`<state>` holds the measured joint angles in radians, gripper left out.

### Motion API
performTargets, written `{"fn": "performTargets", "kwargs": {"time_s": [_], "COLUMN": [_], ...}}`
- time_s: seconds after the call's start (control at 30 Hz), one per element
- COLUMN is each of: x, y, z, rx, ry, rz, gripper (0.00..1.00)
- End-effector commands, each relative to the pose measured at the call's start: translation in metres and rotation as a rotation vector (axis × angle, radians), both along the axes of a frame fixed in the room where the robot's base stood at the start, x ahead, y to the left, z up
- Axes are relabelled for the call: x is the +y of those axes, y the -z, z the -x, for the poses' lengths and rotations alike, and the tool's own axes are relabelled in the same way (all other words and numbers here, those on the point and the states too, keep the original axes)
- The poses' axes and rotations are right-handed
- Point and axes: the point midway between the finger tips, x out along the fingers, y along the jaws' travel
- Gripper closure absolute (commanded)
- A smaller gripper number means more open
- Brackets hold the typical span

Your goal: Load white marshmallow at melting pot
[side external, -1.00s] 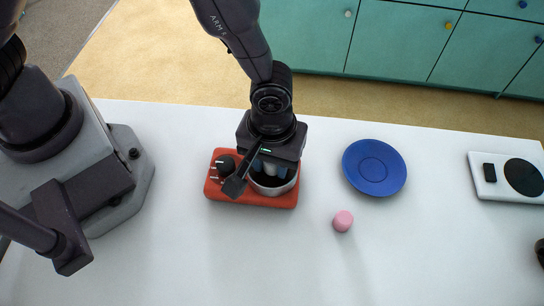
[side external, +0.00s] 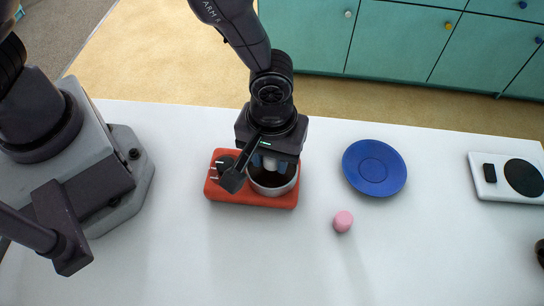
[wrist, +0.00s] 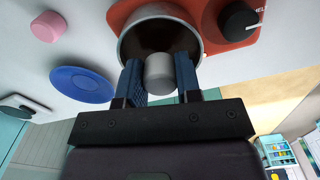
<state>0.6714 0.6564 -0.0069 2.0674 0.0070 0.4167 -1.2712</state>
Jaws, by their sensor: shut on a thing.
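The white marshmallow (wrist: 159,73) is a small pale cylinder between the two blue fingers of my gripper (wrist: 160,82) in the wrist view. The melting pot (wrist: 133,42) is a silver bowl with a dark inside, set in a red base with a black knob (wrist: 238,22). In the side view the melting pot (side external: 274,190) is directly below my gripper (side external: 269,165). The gripper is shut on the marshmallow over the bowl's opening. I cannot tell whether the marshmallow is above or below the rim.
A pink marshmallow (side external: 343,221) stands on the white table to the right of the pot. A blue plate (side external: 375,168) lies behind it. A white hot plate with a black disc (side external: 523,177) is at the far right. The table's front middle is clear.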

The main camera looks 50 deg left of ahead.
Motion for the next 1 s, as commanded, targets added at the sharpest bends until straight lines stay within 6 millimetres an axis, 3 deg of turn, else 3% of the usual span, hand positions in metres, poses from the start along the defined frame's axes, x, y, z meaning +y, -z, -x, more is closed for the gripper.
{"fn": "performTargets", "kwargs": {"time_s": [0.6, 1.0], "x": [-0.001, 0.000], "y": [-0.049, -0.052], "z": [0.000, 0.000], "rx": [-0.002, -0.001], "ry": [0.002, 0.001], "rz": [0.002, 0.002], "gripper": [0.87, 0.87]}}
